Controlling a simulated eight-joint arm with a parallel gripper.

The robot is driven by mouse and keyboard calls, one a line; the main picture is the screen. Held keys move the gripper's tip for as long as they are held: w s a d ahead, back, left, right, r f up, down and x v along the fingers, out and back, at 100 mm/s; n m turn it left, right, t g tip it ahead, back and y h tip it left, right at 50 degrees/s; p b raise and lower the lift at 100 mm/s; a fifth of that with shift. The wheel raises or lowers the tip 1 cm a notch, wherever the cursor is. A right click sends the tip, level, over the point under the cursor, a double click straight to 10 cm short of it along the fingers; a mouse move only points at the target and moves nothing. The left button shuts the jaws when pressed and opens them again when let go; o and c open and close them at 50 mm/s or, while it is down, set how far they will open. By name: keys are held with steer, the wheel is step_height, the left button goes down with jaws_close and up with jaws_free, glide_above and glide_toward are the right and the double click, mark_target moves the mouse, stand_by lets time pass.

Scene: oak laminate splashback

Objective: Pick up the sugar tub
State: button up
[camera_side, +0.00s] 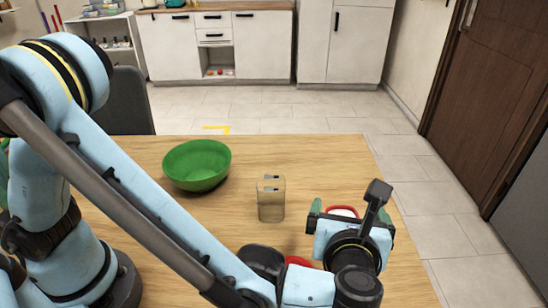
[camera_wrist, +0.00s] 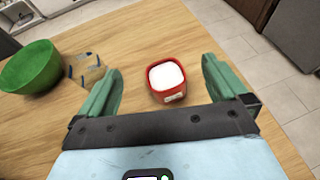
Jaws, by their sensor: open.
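The sugar tub (camera_wrist: 166,84), a red rounded-square tub with white contents, stands upright on the wooden table in the wrist view. It lies between and beyond the two green fingers of my gripper (camera_wrist: 161,66), which are spread wide with nothing held. In the side view only part of the tub's red rim and white top (camera_side: 342,210) shows behind my gripper (camera_side: 349,213). The rest is hidden by my wrist, and I cannot tell the gripper's exact height above the tub.
A green bowl (camera_side: 197,166) and a tan block-like object (camera_side: 271,200) stand to the left on the table (camera_side: 330,160). A red object (camera_side: 298,261) shows partly behind my arm in the side view. The table's right edge is close to the tub.

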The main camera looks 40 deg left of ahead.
step_height(320, 180, down, 8)
steer(key=shift+f, duration=0.1)
steer(key=shift+w+a+f, duration=0.3)
steer(key=shift+w, duration=0.15)
steer(key=x, duration=0.6)
steer(key=shift+w+a, duration=0.1)
steer(key=shift+w, duration=0.05)
steer(key=c, duration=1.4)
